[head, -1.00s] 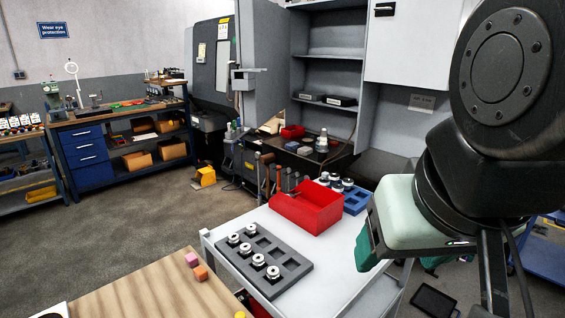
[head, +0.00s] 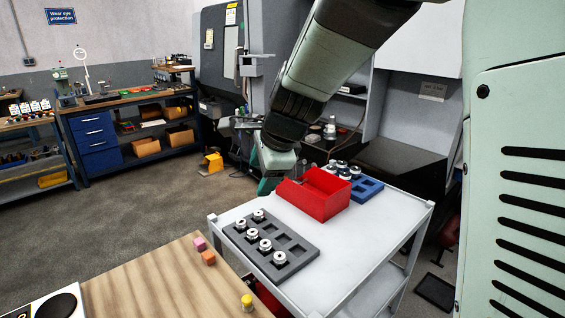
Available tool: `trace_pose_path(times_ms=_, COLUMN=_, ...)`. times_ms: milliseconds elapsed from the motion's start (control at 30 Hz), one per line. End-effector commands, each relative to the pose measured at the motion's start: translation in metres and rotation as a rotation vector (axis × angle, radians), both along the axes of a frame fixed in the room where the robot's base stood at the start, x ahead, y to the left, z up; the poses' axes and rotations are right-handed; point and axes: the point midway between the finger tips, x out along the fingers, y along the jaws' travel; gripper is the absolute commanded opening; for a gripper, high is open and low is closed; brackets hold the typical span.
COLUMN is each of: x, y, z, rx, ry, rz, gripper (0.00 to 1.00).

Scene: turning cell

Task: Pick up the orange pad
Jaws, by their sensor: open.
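The orange pad (head: 208,258) shows as a small orange block on the wooden tabletop, near its right edge. A pink block (head: 200,243) stands just behind it, close by. The orange pad is in full view.
A yellow piece (head: 247,303) stands at the tabletop's front right. The grey cart (head: 345,262) beside it bears a dark tray (head: 297,247) with several metal parts, a red bin (head: 322,204) and a blue tray (head: 370,190). The wooden tabletop (head: 150,275) has clear room left of the blocks.

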Motion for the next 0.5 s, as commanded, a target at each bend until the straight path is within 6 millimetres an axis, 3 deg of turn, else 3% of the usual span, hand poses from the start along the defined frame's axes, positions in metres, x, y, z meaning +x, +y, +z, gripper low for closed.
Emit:
trace_pose_path(times_ms=33, x=0.016, y=0.02, z=-0.025, rx=0.051, ry=0.054, rz=-0.081, gripper=0.66)
trace_pose_path(times_ms=200, x=0.057, y=0.079, z=-0.104, rx=0.224, ry=0.212, rz=-0.406, gripper=0.66)
trace_pose_path(times_ms=400, x=0.076, y=0.131, z=-0.205, rx=0.372, ry=0.373, rz=-0.77, gripper=0.66)
trace_pose_path(times_ms=500, x=0.077, y=0.146, z=-0.241, rx=0.417, ry=0.423, rz=-0.899, gripper=0.66)
